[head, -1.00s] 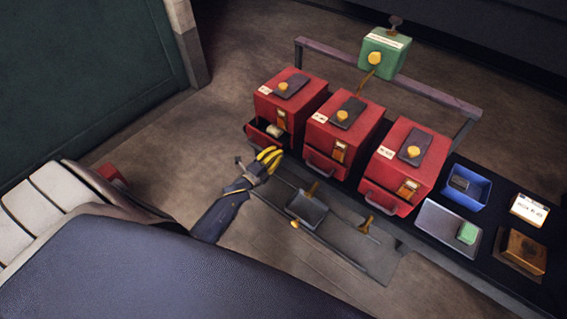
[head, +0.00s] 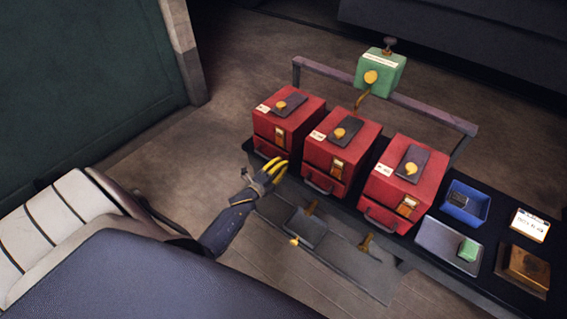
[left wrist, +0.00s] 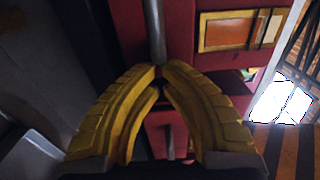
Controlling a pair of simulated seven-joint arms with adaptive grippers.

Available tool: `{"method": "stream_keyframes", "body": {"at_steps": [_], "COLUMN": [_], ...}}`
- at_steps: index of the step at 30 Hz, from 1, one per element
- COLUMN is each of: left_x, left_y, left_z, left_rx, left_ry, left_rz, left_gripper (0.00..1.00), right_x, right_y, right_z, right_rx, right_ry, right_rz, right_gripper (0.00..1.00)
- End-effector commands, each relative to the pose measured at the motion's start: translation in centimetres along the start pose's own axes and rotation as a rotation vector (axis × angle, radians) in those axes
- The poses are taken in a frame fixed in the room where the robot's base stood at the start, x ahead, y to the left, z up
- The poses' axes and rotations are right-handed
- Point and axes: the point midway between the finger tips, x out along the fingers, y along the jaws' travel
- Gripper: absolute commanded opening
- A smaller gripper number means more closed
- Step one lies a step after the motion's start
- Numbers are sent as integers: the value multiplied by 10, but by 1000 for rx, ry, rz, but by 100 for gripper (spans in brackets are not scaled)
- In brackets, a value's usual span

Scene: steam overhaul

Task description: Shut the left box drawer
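The left red box (head: 288,105) stands at the left end of a row of three on a dark bench. Its drawer (head: 270,148) looks flush, or nearly flush, with the box front. My left gripper (head: 286,163), with yellow fingers, is at the drawer front by its handle. In the left wrist view the fingertips (left wrist: 161,68) come together at the end of a grey handle bar (left wrist: 155,30). The fingers look shut; whether the bar is between them is unclear. The drawer's inside is hidden. My right gripper is not in view.
The middle red box (head: 342,150) and right red box (head: 403,185) stand close by. A green box (head: 380,75) sits on a rail behind. A blue bin (head: 467,203) and a grey tray (head: 440,249) lie to the right. Floor left of the boxes is clear.

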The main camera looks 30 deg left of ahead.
Motion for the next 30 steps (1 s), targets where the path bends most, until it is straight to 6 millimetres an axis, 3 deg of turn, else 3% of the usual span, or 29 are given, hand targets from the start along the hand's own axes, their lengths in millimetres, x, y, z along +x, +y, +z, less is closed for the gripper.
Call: {"method": "stream_keyframes", "body": {"at_steps": [12,18,30], "left_x": [-74,-102,-121], "left_y": [2,1,1], "left_z": [-6,-6,-6], "left_rx": [-1,-1,-19], "left_ry": [11,11,11], "left_rz": [3,2,1], "left_gripper": [0,0,0], "right_x": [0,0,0], "right_y": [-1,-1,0], "right_z": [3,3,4], "right_rx": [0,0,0], "right_ry": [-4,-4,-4], "right_rz": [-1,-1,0], "right_gripper": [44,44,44]}}
